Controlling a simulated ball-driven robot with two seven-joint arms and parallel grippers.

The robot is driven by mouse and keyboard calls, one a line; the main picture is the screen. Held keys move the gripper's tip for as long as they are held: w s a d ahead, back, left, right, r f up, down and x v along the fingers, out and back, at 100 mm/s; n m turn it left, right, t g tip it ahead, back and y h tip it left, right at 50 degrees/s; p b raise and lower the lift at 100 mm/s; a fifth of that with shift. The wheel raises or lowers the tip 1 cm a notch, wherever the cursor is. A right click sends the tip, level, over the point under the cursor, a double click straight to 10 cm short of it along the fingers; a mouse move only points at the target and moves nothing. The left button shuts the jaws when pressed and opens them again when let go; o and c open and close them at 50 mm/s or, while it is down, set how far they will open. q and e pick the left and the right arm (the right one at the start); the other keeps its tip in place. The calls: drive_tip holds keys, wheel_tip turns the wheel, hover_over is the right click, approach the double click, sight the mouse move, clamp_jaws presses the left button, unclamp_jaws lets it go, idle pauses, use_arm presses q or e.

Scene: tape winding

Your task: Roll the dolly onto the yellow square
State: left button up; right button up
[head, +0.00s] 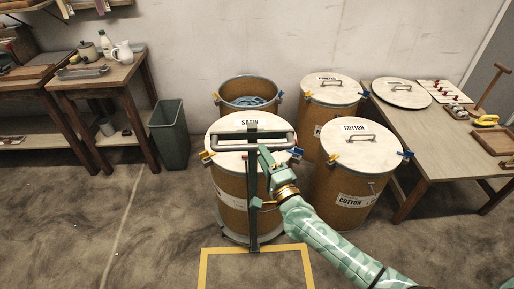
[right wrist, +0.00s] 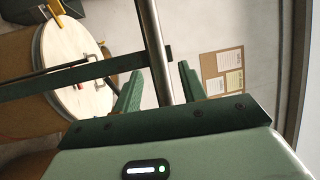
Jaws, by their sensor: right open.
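The dolly has a green upright frame (head: 252,215) with a grey handle bar (head: 225,147) across it. It stands behind the yellow square (head: 204,268), a taped outline on the floor. The drum labelled SATIN (head: 228,190) stands at the dolly, behind the frame. My right gripper (head: 264,150) is at the right part of the handle. In the right wrist view its open jaws (right wrist: 160,90) have the grey bar (right wrist: 152,40) running between them, with gaps on both sides. The dolly's base is partly hidden by the drum and frame. My left gripper is out of view.
COTTON drum (head: 343,185) stands close on the right, with another lidded drum (head: 325,112) and an open drum (head: 238,88) behind. A bin (head: 169,135) and bench (head: 92,80) are left, a table (head: 435,150) right. Floor at front left is clear.

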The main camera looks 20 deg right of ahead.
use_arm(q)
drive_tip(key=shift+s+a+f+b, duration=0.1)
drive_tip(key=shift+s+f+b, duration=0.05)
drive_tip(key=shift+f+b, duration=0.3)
use_arm(e)
drive_tip(key=shift+x, duration=2.35)
